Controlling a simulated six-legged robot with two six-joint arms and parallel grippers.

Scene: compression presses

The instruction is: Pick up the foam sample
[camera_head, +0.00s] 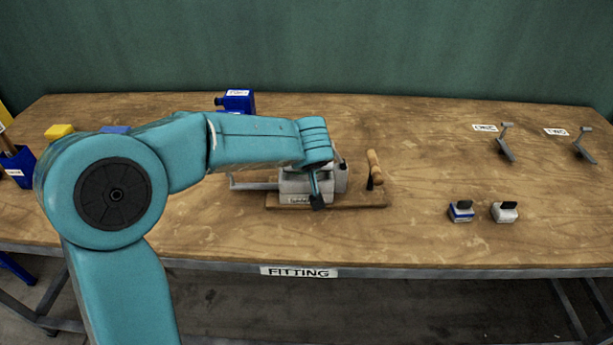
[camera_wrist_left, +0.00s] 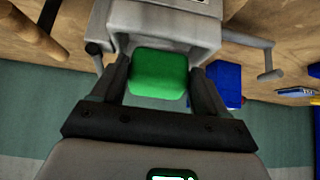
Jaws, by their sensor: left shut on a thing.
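A green foam sample (camera_wrist_left: 160,74) sits between the fingers of my left gripper (camera_wrist_left: 158,84) in the left wrist view. The gripper is shut on it, with one dark finger on each side. Right beyond the sample is the grey press (camera_wrist_left: 170,20), at whose opening the sample lies; I cannot tell whether it still touches the press. In the head view my left gripper (camera_head: 317,190) reaches down at the front of the grey press (camera_head: 292,183), and the foam is hidden there. My right gripper is not in view.
The press stands on a wooden board (camera_head: 340,199) with a wooden-handled lever (camera_head: 375,168). Two small blocks (camera_head: 461,211) (camera_head: 505,212) and two grey hooks (camera_head: 505,145) (camera_head: 582,148) are on the right. The table's front right is clear.

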